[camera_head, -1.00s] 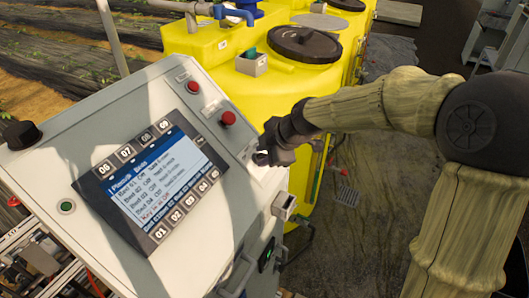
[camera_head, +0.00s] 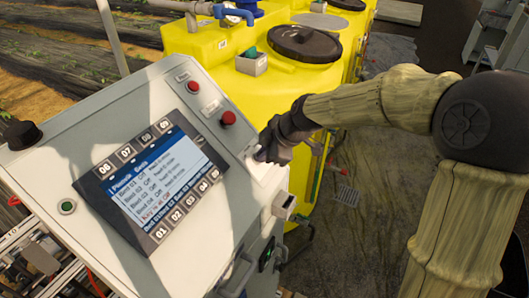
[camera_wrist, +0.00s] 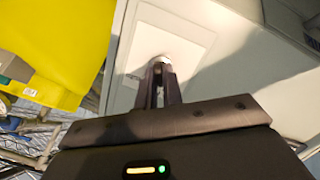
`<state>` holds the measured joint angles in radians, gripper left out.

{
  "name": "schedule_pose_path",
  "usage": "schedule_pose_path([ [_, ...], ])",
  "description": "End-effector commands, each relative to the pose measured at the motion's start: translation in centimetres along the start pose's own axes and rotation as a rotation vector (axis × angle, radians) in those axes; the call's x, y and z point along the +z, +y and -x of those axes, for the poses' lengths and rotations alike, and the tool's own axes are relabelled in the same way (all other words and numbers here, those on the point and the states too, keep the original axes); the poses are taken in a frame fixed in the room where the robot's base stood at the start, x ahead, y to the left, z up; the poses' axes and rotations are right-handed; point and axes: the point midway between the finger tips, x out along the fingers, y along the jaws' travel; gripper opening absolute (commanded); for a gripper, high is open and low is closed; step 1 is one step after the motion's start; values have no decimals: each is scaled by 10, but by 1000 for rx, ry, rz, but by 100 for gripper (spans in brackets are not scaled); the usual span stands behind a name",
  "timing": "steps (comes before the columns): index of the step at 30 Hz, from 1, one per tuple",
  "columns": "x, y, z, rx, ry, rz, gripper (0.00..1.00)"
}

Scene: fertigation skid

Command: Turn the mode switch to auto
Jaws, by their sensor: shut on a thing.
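My gripper (camera_head: 262,154) is at the right edge of the sloped grey control panel (camera_head: 105,107). In the wrist view the two dark fingers (camera_wrist: 161,72) are close together, shut on the mode switch (camera_wrist: 162,58). Only a bit of the switch's pale metal shows at the fingertips, on a light rectangular plate (camera_wrist: 170,28). The fingers hide the rest, so I cannot read its position or labels. The panel's screen (camera_head: 157,180) lists bed lines, with an orange line near its foot that seems to say the key is at Off.
Two red buttons (camera_head: 228,118) sit left of my gripper. A black knob (camera_head: 21,134) and a green button (camera_head: 67,207) are at the panel's left. A small box (camera_head: 284,204) juts from its right side. Yellow tanks (camera_head: 285,90) with dark lids stand behind.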

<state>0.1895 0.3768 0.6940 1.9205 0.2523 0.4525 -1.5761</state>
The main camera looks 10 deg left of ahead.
Motion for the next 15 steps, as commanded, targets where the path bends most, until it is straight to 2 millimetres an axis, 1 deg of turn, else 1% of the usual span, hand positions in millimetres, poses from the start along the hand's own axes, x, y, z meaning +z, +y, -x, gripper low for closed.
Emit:
schedule_pose_path([
  [15, 0, 3, 0, -82, 1, -465, 0],
])
